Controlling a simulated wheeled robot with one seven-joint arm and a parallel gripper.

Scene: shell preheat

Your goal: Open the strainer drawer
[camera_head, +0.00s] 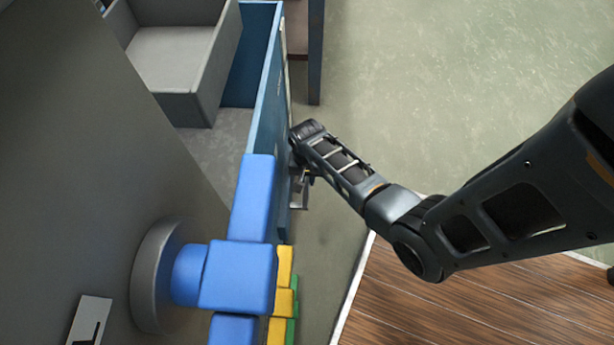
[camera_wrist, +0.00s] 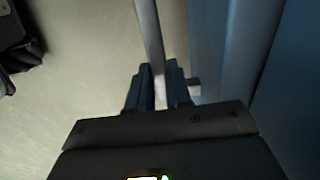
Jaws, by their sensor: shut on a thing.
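A long blue front panel (camera_head: 265,110) runs down the left-centre of the head view, seen nearly edge-on from above. I take it to be the strainer drawer's front. In the wrist view, a pale upright bar handle (camera_wrist: 150,30) stands off a blue panel (camera_wrist: 215,50) on the right. My gripper (camera_wrist: 160,88) is shut on the bar handle, with one finger on each side of it. In the head view my gripper (camera_head: 302,178) is at the panel's right face and is small and partly hidden by my wrist. How far the drawer is open cannot be told.
An open grey box (camera_head: 175,65) sits behind the blue panel. A large blue valve-like handle (camera_head: 238,275) on a grey round flange (camera_head: 155,280) stands nearest. Yellow blocks (camera_head: 283,300) lie beyond it. Open green-grey floor (camera_head: 430,90) and a wooden platform (camera_head: 470,300) lie right.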

